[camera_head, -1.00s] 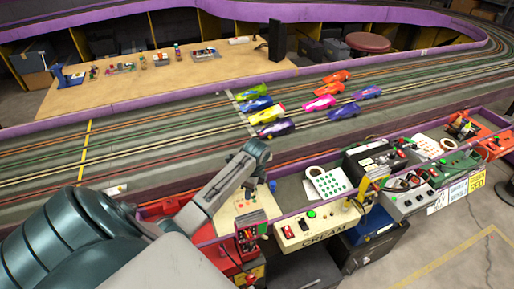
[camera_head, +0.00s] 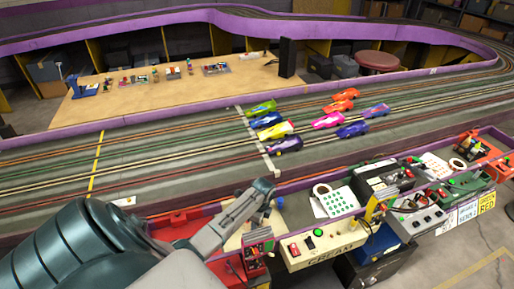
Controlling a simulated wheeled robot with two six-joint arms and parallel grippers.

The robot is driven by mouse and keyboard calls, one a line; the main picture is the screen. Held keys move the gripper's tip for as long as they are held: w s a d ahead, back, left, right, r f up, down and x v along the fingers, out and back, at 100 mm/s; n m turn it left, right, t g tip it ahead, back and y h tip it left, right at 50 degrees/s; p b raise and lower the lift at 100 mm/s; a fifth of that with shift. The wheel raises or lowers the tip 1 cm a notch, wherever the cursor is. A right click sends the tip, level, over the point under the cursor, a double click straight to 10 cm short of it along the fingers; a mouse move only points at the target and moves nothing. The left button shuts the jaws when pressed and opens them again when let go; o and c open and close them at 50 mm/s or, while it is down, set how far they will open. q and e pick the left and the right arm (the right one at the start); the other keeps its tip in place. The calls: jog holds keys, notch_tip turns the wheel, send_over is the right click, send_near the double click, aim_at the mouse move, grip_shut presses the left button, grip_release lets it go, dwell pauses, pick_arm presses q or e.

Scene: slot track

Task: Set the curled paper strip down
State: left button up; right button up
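My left arm comes in from the lower left. Its wrist end, with the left gripper (camera_head: 266,212), is over the near edge of the track, by the cream control box (camera_head: 322,246). The fingers are small, dark and mostly hidden by the wrist, so I cannot tell whether they are open or shut. No curled paper strip shows clearly at the gripper. A small white piece (camera_head: 124,201) lies on the track to the left; I cannot tell what it is. My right gripper is out of view.
Several toy cars, including a yellow one (camera_head: 276,131), stand on the slot track (camera_head: 200,150). The track left of the cars is mostly clear.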

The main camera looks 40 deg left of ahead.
pick_arm(q)
jog(key=shift+f, duration=0.15)
jog(key=o, duration=0.9)
jog(key=shift+o, duration=0.2)
notch_tip(320, 180, up, 12)
jog(key=d+b, duration=0.1)
jog(key=shift+w+d, duration=0.15)
jog(key=shift+w, duration=0.1)
